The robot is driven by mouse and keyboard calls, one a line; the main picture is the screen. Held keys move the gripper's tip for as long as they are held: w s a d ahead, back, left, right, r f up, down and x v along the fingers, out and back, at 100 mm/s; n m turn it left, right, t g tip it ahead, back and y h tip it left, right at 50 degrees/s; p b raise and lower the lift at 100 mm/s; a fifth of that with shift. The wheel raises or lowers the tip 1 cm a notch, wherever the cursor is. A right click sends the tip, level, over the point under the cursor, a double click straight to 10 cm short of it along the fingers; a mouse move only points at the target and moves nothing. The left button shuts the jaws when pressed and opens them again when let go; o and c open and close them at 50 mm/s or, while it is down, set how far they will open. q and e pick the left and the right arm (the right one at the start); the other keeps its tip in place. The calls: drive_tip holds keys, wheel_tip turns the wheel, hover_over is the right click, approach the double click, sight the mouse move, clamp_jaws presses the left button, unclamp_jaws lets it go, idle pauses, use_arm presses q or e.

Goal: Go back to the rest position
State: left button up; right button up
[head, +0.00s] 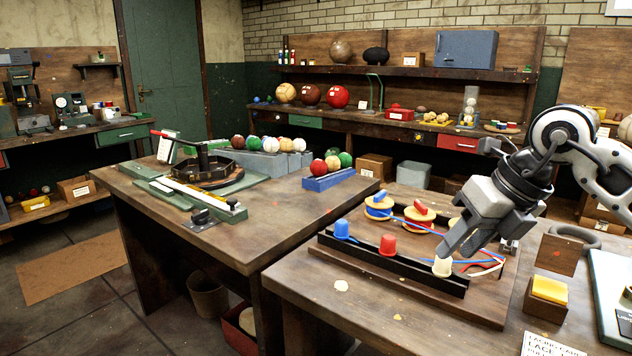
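My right gripper (458,246) reaches in from the right, pointing down and left over the near bench. Its fingertips appear just above a cream cup-shaped piece (442,267) at the right end of a black rail (400,268). Whether they touch it, and how far apart the fingers are, I cannot tell. A blue piece (342,229) and a red piece (388,245) stand upright along the same rail. My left gripper is not in view.
Behind the rail are yellow spools (379,207) with blue and red cords. The left bench (280,225) holds a blue ball rack (328,181). The near bench's front left is mostly clear.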

drive_tip(key=s+a+f+m+y, duration=0.1)
drive_tip(key=s+a+m+y, duration=0.15)
drive_tip(key=a+y, duration=0.35)
drive_tip(key=s+a+f+m+g+y, duration=0.1)
drive_tip(key=s+a+y, duration=0.35)
drive_tip(key=a, duration=0.25)
drive_tip(key=s+a+f+m+y, duration=0.1)
drive_tip(key=s+a+y, duration=0.2)
drive_tip(key=a+y, duration=0.35)
drive_tip(key=w+d+f+m+t+h, duration=0.1)
drive_tip(key=d+f+m+t+h, duration=0.3)
drive_tip(key=f+m+t+h, duration=0.55)
drive_tip(key=w+d+f+m+t+h, duration=0.15)
drive_tip(key=d+m+t, duration=0.35)
drive_tip(key=m, duration=1)
drive_tip(key=s+d+f+m+g+h, duration=0.1)
drive_tip(key=s+f+m+g+h, duration=0.2)
drive_tip(key=s+f, duration=0.3)
drive_tip(key=s+d+f+m+g+h, duration=0.2)
drive_tip(key=s+f+m, duration=0.3)
drive_tip(key=f, duration=0.8)
drive_tip(key=shift+s+d+g+h, duration=0.15)
drive_tip(key=shift+s+g+h, duration=0.6)
drive_tip(key=shift+s, duration=0.4)
drive_tip(key=shift+r, duration=0.1)
